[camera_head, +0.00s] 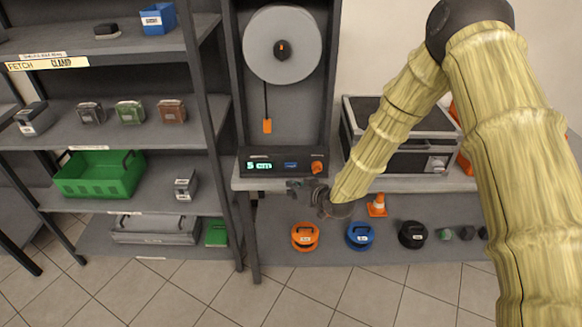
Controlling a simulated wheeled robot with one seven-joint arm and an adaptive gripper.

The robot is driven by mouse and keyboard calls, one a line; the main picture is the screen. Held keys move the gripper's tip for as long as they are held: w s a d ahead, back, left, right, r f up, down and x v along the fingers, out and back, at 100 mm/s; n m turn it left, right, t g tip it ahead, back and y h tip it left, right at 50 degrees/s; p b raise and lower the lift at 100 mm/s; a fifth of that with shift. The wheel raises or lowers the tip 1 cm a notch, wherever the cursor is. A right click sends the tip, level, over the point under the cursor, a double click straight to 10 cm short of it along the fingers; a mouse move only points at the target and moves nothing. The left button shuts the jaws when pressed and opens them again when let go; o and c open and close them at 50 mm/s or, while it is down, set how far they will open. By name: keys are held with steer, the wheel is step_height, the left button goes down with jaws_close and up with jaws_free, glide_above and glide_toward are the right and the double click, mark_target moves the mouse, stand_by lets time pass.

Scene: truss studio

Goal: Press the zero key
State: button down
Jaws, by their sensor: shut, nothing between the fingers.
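An orange knob (317,167) sits at the panel's right end. My gripper (293,185) is shut and empty, just below the blue key in the picture. I see a gap between them in the picture; the depth is unclear.
Above the box hang a large grey disc (262,50) and an orange tag (267,126) on a cord. A dark case (400,155) stands to the right. An orange cone (377,206) and orange (305,237), blue (360,236) and black (412,235) round weights sit below.

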steer(key=shift+w+b, duration=0.4)
steer(key=shift+w, duration=2.5)
steer(key=shift+w, duration=0.4)
steer(key=shift+w, duration=0.4)
steer(key=shift+s, duration=0.1)
stand_by(0.4)
steer(key=shift+s, duration=0.75)
steer(key=s, duration=0.5)
